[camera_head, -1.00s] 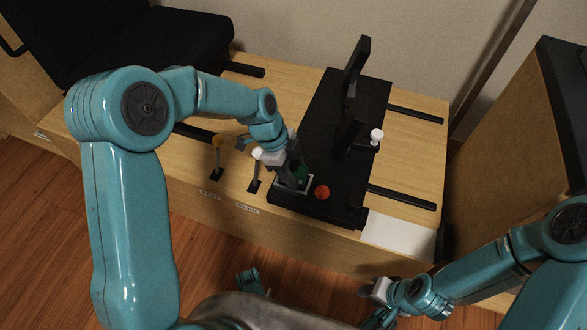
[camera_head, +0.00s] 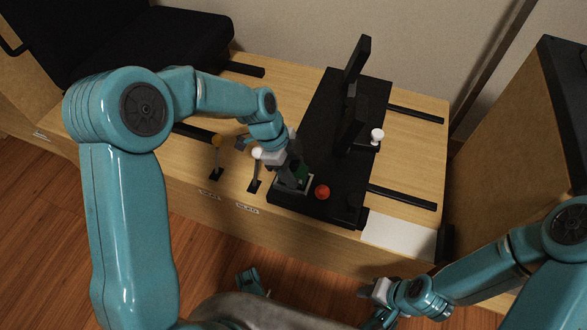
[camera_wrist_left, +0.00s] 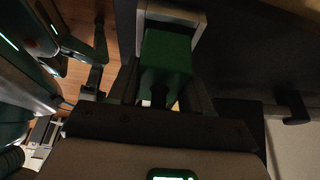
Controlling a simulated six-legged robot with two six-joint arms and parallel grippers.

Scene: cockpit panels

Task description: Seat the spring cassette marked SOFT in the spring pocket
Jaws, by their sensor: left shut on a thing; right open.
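The green spring cassette (camera_head: 303,173) is held by my left gripper (camera_head: 294,172) at the front left of the black panel. Any marking on it cannot be read. The spring pocket (camera_head: 308,186) shows as a pale-edged frame around the cassette's lower end. In the left wrist view the green cassette (camera_wrist_left: 166,54) sits between my fingers, with its far end at the pale grey pocket frame (camera_wrist_left: 172,12). How deep it sits cannot be told. My right gripper (camera_head: 376,289) is open and empty, well apart at the lower right.
A red knob (camera_head: 322,192) stands just right of the pocket. Another white knob (camera_head: 377,135) and black upright parts (camera_head: 352,125) are behind. A white plate (camera_head: 400,237) lies at the front right.

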